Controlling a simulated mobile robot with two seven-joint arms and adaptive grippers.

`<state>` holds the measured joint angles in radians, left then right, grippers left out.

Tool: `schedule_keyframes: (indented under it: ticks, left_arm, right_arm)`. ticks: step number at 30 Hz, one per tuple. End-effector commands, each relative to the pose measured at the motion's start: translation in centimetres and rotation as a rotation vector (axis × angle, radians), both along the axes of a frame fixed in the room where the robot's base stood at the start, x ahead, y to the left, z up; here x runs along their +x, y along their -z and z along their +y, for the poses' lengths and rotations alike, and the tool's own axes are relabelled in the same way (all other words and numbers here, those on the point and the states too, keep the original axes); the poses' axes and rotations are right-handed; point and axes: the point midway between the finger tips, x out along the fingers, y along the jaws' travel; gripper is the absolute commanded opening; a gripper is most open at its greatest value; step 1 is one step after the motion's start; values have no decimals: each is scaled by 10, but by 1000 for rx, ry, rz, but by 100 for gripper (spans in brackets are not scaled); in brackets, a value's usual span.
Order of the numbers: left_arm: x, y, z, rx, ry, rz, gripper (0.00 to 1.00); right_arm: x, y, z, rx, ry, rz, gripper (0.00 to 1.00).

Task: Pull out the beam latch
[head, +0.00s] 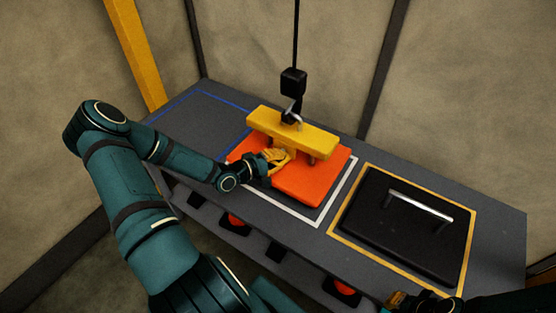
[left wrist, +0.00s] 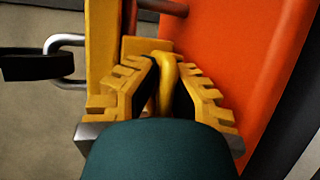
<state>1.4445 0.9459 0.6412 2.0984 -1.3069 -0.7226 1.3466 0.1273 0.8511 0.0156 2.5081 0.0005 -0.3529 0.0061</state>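The yellow beam (head: 292,132) lies across the orange panel (head: 310,185) and hangs from a hook (head: 291,118). In the left wrist view the beam (left wrist: 101,45) runs up the left, with the orange panel (left wrist: 225,50) at right. The beam latch shows there as a yellow loop handle (left wrist: 166,72). My left gripper (head: 280,155) is at the beam's near side. Its yellow fingers (left wrist: 167,85) are closed around the loop, tips against its sides. In the head view the gripper hides the latch. My right gripper (head: 400,299) is partly visible at the bottom edge.
A black lid (head: 400,230) with a metal bar handle (head: 420,205) lies right of the panel inside a yellow outline. A white outline surrounds the panel. A black hoist block (head: 293,82) hangs on a cable above the beam. The table's left end is clear, marked with blue lines.

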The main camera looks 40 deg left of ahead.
Motion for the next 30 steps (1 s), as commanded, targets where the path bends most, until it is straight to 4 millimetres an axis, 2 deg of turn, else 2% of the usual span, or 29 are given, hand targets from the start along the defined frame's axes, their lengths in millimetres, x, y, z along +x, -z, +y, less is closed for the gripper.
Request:
schedule_keyframes:
  ticks: [1,10,13,16,17,30]
  left_arm:
    - [-3,5,-1,-1,3,14,0]
    - [-6,7,-2,-2,4,21,0]
    - [-18,7,-3,-2,4,24,0]
    - [-17,8,-4,-3,6,20,37]
    - [-16,8,-4,-2,6,19,42]
    - [-15,5,-2,0,3,12,42]
  right_arm:
    - [0,1,0,0,0,0,0]
    - [0,0,0,0,0,0,0]
    - [1,-5,0,0,2,-2,0]
    - [2,-3,0,0,2,-3,0]
    - [1,-3,0,0,2,-3,0]
    - [1,-3,0,0,2,-3,0]
